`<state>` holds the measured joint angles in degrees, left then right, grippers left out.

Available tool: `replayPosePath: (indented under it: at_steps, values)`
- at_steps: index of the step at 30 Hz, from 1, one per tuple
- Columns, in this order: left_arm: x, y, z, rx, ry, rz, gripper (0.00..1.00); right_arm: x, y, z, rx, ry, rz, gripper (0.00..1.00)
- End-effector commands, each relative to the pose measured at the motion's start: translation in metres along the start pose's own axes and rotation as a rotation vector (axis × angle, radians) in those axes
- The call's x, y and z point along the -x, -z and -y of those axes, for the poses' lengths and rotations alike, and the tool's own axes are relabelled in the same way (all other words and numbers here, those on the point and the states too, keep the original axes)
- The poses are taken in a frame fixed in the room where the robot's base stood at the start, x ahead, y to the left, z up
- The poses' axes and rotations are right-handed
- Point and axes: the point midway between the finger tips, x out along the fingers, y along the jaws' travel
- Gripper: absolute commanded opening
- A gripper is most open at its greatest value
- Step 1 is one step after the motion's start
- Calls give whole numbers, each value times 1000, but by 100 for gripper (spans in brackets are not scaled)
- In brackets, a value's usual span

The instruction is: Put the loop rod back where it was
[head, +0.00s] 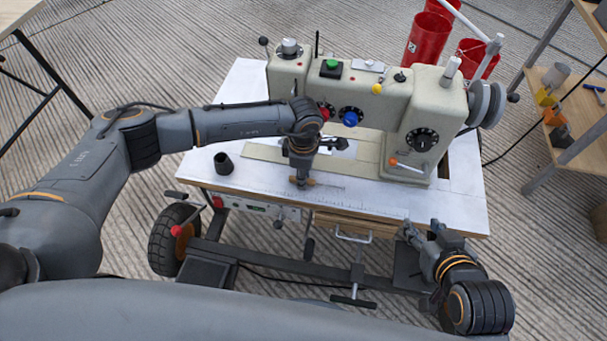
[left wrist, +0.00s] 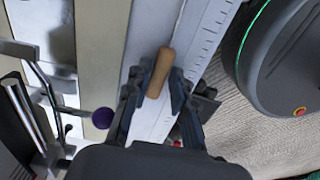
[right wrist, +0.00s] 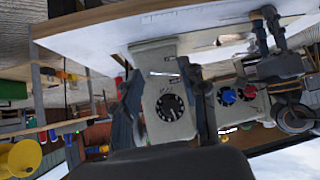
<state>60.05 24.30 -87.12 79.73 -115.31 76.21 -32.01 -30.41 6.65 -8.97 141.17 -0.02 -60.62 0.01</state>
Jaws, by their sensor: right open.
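A short brown rod (left wrist: 160,72) lies between the fingertips of my left gripper (left wrist: 157,82) in the left wrist view; it seems to be the loop rod, though no loop shows. In the head view the rod (head: 309,182) is a small orange-brown piece at the tips of my left gripper (head: 301,180), low over the white table. The fingers seem to close on it from both sides. My right gripper (head: 424,230) is open and empty by the table's front right edge; its spread fingers (right wrist: 168,105) also show in the right wrist view, with the sewing machine beyond.
The cream sewing machine (head: 415,105) stands on the white table (head: 240,100), with knobs and an orange-tipped lever (head: 405,165). A small black cup (head: 223,163) stands at the table's left. Red containers (head: 428,40) are behind. The front strip of the table is mostly clear.

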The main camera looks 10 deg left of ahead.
Motion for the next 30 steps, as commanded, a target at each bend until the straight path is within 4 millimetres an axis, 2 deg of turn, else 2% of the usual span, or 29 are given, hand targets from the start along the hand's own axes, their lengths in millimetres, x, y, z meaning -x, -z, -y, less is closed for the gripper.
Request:
replayPosePath:
  at_steps: [10,13,20,27,30]
  values:
    - [2,0,0,0,0,0,26,1,-2,0,0,1,12,42]
    - [7,0,0,0,-1,0,26,4,-16,0,-2,0,79,42]
    - [49,0,-1,0,-3,2,26,23,-57,-6,-7,-13,295,42]
    - [95,0,-1,-1,-3,0,26,52,-99,-11,-14,-25,522,42]
    - [109,0,-1,0,-2,1,26,56,-102,-12,-14,-26,544,42]
